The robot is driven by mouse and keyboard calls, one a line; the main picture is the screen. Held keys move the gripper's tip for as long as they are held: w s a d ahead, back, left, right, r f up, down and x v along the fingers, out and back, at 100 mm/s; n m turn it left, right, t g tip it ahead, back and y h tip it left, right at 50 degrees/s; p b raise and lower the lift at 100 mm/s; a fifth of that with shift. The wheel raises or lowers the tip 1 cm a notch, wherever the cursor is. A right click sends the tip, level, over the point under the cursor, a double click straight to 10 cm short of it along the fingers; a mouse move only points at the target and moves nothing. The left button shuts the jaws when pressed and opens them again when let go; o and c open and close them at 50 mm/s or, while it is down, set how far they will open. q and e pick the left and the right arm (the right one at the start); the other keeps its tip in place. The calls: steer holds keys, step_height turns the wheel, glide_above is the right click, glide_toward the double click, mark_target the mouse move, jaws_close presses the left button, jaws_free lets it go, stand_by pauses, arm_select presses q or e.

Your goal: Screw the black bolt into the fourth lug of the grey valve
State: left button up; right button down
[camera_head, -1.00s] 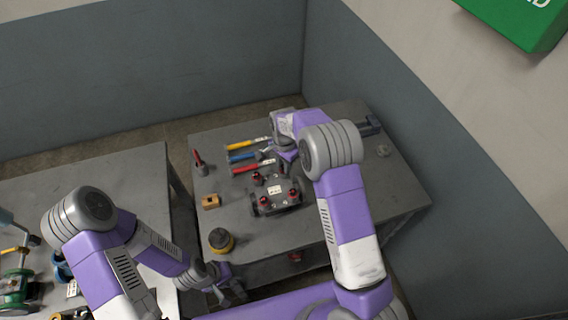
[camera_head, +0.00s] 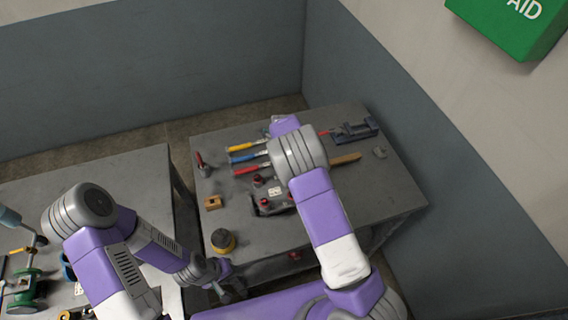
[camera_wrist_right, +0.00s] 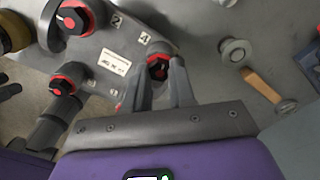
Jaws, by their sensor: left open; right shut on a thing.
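The grey valve (camera_head: 262,210) sits on the right-hand table in the head view, partly hidden by my right arm. In the right wrist view the grey valve (camera_wrist_right: 98,45) shows a label and numbers, with red-ringed black bolt heads (camera_wrist_right: 72,20) (camera_wrist_right: 62,86) at other lugs. My right gripper (camera_wrist_right: 160,82) is shut on the black bolt (camera_wrist_right: 158,68), which is at the lug beside the number 4, with red around it. I cannot tell how deep the bolt sits. My right gripper is hidden in the head view. My left gripper (camera_head: 226,288) is open and empty, low near the table's front.
Several coloured-handled tools (camera_head: 243,148) lie behind the valve. A vice (camera_head: 356,130) and a wooden-handled tool (camera_head: 345,159) lie to the right. A green-based device (camera_head: 26,290) stands on the left table.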

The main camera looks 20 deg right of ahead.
steer(key=m+p, duration=0.1)
steer(key=m, duration=0.4)
steer(key=shift+s+p, duration=0.1)
steer(key=shift+p, duration=0.2)
steer(key=m+p, duration=0.1)
steer(key=m, duration=0.2)
steer(key=shift+m, duration=0.3)
steer(key=shift+f, duration=0.1)
steer(key=c, duration=1.1)
jaws_free()
